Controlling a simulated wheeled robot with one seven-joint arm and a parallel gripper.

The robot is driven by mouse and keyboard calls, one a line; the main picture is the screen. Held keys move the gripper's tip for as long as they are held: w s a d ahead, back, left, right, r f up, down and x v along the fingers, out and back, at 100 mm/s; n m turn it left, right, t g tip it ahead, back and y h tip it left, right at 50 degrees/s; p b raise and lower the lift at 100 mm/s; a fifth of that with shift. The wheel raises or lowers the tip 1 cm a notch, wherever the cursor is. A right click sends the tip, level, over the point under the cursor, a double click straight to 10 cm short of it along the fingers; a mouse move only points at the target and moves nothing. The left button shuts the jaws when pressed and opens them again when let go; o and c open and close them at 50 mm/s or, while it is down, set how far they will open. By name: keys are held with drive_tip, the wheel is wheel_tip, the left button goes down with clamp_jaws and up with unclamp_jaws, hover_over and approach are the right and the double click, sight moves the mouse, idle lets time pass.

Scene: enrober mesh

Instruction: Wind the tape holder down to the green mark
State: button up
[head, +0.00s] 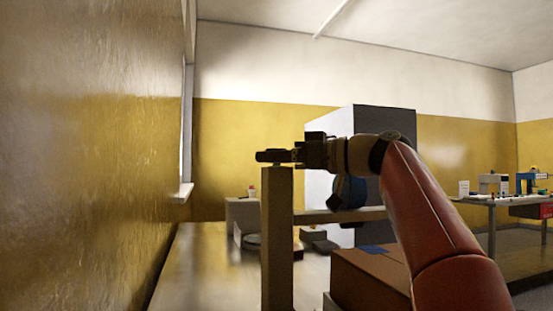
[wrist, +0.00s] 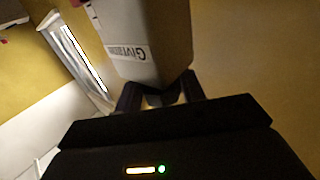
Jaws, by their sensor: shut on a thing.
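My gripper (head: 290,156) is at the top of an upright wooden post (head: 277,235) in the head view. It is shut on a small dark handle (head: 268,156) above the post top. In the wrist view, my dark fingers (wrist: 160,92) close beside a pale block with a printed label (wrist: 130,53); the gripped part is mostly hidden there. A wooden crossbar (head: 335,215) runs right from the post. A blue and dark round thing (head: 348,191), possibly the tape holder, sits at the crossbar, partly behind my wrist. I cannot make out a green mark.
A brown carton (head: 370,275) with a blue patch on top stands below my arm. A tall grey-white cabinet (head: 321,127) stands behind. A table with equipment (head: 490,200) is at the far right. A yellow wall (head: 85,180) is close on the left.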

drive_tip(key=shift+s, duration=0.1)
drive_tip(key=m+t+h+b, duration=0.2)
drive_tip(key=t, duration=0.1)
drive_tip(key=shift+a+f+m+t, duration=0.1)
drive_tip(key=shift+m+t, duration=0.2)
drive_tip(key=shift+m, duration=0.1)
drive_tip(key=m+t+h, duration=0.2)
drive_tip(key=t+h, duration=0.1)
drive_tip(key=shift+m+h+b, duration=0.3)
drive_tip(key=shift+b, duration=0.1)
drive_tip(key=m+t+h+p, duration=0.1)
drive_tip(key=h, duration=0.1)
drive_tip(key=m+t+h+p, duration=0.1)
drive_tip(key=m+h, duration=0.1)
drive_tip(key=shift+r, duration=0.3)
drive_tip(key=shift+m+t+h+p, duration=0.4)
drive_tip(key=shift+m+h+p, duration=0.4)
drive_tip(key=shift+h, duration=0.4)
drive_tip(key=shift+f+m+h, duration=0.2)
drive_tip(key=shift+m+h, duration=0.1)
drive_tip(key=shift+h, duration=0.1)
drive_tip(key=o, duration=0.9)
drive_tip(key=shift+o, duration=0.2)
